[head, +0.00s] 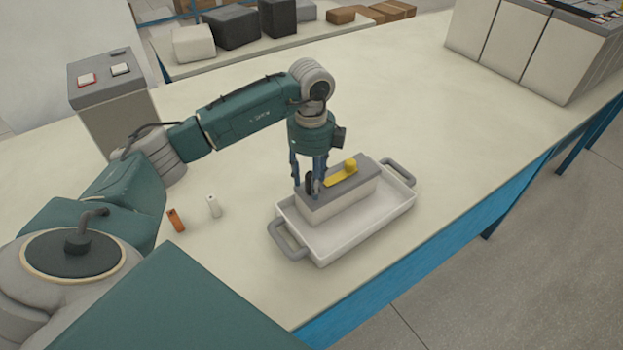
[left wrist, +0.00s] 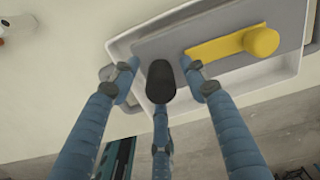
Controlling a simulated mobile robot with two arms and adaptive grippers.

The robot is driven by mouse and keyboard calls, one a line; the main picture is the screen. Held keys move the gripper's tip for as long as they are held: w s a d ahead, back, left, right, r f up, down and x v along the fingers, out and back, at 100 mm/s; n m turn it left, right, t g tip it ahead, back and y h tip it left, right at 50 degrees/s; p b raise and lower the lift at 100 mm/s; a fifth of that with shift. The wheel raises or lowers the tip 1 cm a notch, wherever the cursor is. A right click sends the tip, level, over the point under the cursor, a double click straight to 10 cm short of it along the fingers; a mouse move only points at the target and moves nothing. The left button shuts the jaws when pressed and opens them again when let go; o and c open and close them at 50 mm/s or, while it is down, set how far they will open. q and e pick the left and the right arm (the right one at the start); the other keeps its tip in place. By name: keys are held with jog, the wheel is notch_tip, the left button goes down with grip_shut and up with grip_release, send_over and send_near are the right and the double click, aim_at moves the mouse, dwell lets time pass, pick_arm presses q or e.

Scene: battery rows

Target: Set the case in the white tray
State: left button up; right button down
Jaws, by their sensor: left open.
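The case (head: 345,199) is a light box with a grey top and a yellow piece with a round knob on that top. It sits inside the white tray (head: 352,248), which has a grey handle at each end. My left gripper (head: 313,190) is open, pointing down at the left end of the case. In the left wrist view, its blue fingers (left wrist: 160,80) spread over the near edge of the grey top (left wrist: 222,32), beside the yellow piece (left wrist: 225,47). Whether a finger touches the case I cannot tell. My right gripper is not in view.
A grey box with two switches (head: 113,95) is behind my left arm. Large pale units (head: 530,45) stand at the back right. The table right of the tray is clear.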

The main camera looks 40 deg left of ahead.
pick_arm(q)
jog(key=shift+r, duration=0.25)
notch_tip(320, 180, up, 11)
jog(key=shift+f+b, duration=0.1)
jog(key=shift+b, duration=0.9)
jog(key=shift+r, duration=0.45)
